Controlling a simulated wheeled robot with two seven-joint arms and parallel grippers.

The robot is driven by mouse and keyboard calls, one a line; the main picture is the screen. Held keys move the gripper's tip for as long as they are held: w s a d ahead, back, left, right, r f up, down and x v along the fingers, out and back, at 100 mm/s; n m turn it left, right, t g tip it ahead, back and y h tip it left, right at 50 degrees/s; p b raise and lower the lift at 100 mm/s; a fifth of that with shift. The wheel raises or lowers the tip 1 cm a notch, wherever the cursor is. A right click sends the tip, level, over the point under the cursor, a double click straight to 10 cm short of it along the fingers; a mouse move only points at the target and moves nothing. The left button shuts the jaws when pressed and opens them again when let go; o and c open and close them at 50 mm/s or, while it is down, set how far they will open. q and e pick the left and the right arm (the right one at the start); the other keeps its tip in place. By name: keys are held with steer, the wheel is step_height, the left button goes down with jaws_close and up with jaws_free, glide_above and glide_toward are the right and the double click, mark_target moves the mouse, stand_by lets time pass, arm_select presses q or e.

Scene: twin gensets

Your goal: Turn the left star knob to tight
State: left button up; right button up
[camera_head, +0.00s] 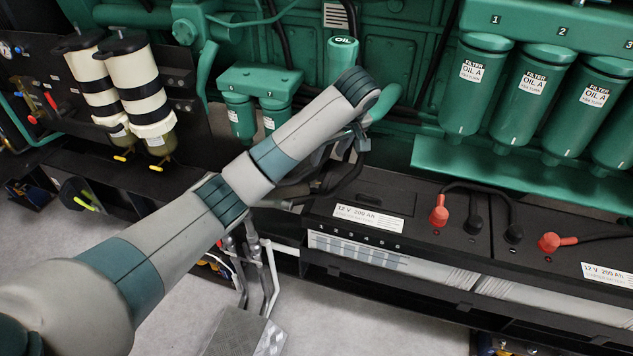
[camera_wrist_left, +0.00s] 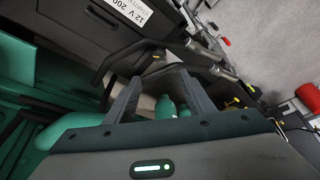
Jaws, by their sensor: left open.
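I cannot make out the left star knob for sure in either view. My left arm reaches in from the lower left, and its gripper (camera_head: 330,165) is partly hidden behind the wrist, just above the left battery (camera_head: 345,190). In the left wrist view my left gripper (camera_wrist_left: 158,80) is open, with its two dark fingers apart. Small green rounded parts (camera_wrist_left: 165,106) show between the finger bases, and I see nothing gripped. A black bent bar (camera_wrist_left: 120,55) lies just beyond the fingertips. My right gripper is not in view.
Two white-and-black canisters (camera_head: 138,80) with yellow drain levers stand at the left. Green oil filters (camera_head: 478,85) hang at the right above the batteries. A green OIL cap (camera_head: 342,50) sits behind my wrist. Grey pipes (camera_head: 268,275) stand below; open floor (camera_head: 175,310) lies in front.

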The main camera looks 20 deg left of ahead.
mark_target(315, 184)
arm_select(q)
steer(key=shift+f, duration=0.2)
steer(key=p+x, duration=0.1)
steer(key=x, duration=1.4)
steer(key=shift+f+p, duration=0.35)
steer(key=shift+f, duration=0.05)
steer(key=shift+w+a+f, duration=0.25)
steer(key=shift+f, duration=0.35)
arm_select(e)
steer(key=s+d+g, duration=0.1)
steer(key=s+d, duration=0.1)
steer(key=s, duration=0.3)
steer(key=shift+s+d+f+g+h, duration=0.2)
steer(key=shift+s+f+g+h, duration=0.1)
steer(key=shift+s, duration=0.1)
arm_select(q)
steer(key=c, duration=1.1)
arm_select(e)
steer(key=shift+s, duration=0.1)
